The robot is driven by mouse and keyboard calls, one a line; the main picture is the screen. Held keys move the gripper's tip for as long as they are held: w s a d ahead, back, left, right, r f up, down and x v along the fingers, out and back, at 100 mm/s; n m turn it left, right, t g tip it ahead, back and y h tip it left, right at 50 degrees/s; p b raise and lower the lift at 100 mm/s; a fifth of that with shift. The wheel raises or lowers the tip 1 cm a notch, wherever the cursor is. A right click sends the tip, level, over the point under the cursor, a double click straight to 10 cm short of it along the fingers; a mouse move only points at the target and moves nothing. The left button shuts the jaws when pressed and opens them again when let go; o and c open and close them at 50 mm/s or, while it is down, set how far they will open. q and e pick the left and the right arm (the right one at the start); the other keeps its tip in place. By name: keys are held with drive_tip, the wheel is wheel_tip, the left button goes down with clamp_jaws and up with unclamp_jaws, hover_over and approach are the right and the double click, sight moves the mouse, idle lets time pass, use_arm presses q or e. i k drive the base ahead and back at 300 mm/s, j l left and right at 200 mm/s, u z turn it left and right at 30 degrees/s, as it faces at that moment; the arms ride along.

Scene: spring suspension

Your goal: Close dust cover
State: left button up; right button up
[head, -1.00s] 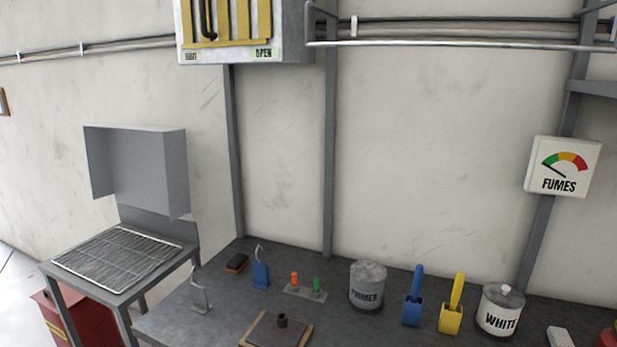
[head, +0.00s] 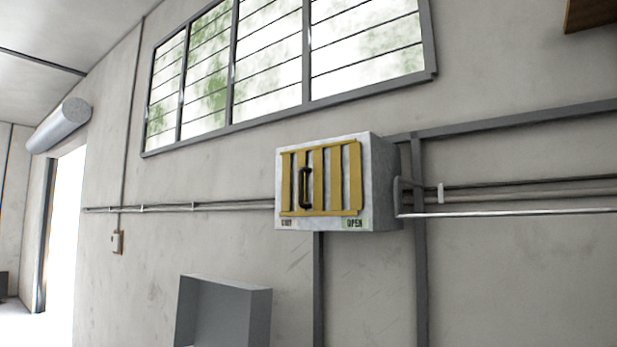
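A grey metal box (head: 386,185) is fixed to the wall near the middle of the head view. Its front carries a yellow slatted panel (head: 336,178) with a black handle (head: 304,188) towards its left side. Below the panel, a label at the left is too small to read surely now, and a green label at the right (head: 355,223) reads OPEN. A grey sheet-metal hood (head: 235,315) stands at the bottom, cut off by the frame edge. I cannot tell which of these is the dust cover. Neither gripper is in view.
A louvred window (head: 275,65) runs along the wall above. Pipes (head: 510,195) run along the wall on both sides of the box. A bright doorway (head: 65,240) is at the far left. The workbench is out of frame.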

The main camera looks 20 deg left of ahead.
sight(212, 311)
drive_tip(key=i+j, duration=0.1)
drive_tip(key=j, duration=0.35)
drive_tip(key=i+j, duration=0.1)
drive_tip(key=j, duration=0.85)
drive_tip(key=i+j, duration=0.15)
drive_tip(key=j, duration=0.3)
drive_tip(key=i+j, duration=0.1)
drive_tip(key=j, duration=0.35)
